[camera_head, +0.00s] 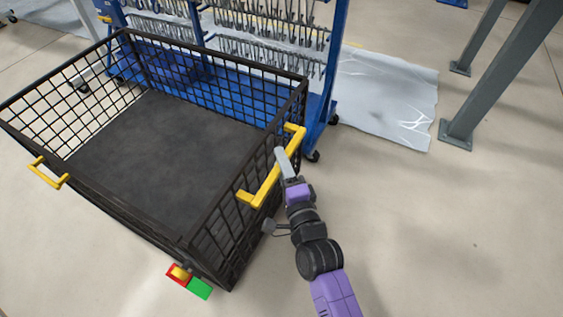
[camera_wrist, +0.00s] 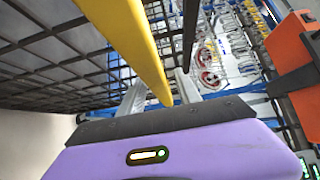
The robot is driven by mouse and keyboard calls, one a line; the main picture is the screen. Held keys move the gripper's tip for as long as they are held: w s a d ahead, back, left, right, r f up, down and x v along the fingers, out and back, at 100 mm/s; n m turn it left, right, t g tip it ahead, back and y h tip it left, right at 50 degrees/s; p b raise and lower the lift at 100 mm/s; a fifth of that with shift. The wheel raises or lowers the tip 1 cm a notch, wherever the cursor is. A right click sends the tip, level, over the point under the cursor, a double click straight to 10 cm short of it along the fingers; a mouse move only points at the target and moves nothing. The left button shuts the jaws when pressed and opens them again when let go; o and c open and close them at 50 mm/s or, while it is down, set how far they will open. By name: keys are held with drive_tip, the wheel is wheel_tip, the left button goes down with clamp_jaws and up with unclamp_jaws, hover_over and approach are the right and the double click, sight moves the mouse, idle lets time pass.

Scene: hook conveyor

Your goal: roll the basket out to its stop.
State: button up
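The basket (camera_head: 222,237) is a large black wire-mesh crate with a dark floor. It looks empty. It has a yellow handle (camera_head: 272,172) on its right side and another yellow handle (camera_head: 47,173) on its left. My gripper (camera_head: 281,163) is at the right handle, reaching in from the lower right. In the wrist view, the yellow handle bar (camera_wrist: 146,50) runs between my two grey fingers, which stand apart; a gap seems to show beside the bar. A red and green block (camera_head: 190,281) with a yellow piece sits at the basket's near corner.
Behind the basket stands a blue rack (camera_head: 328,75) with rows of metal hooks, on castors. Grey posts (camera_head: 490,75) stand at the upper right. A pale sheet (camera_head: 385,100) lies on the floor there. The floor at the lower right is clear. An orange block (camera_wrist: 287,45) shows in the wrist view.

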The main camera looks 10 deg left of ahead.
drive_tip(key=shift+c, duration=0.2)
clamp_jaws()
idle(1.2)
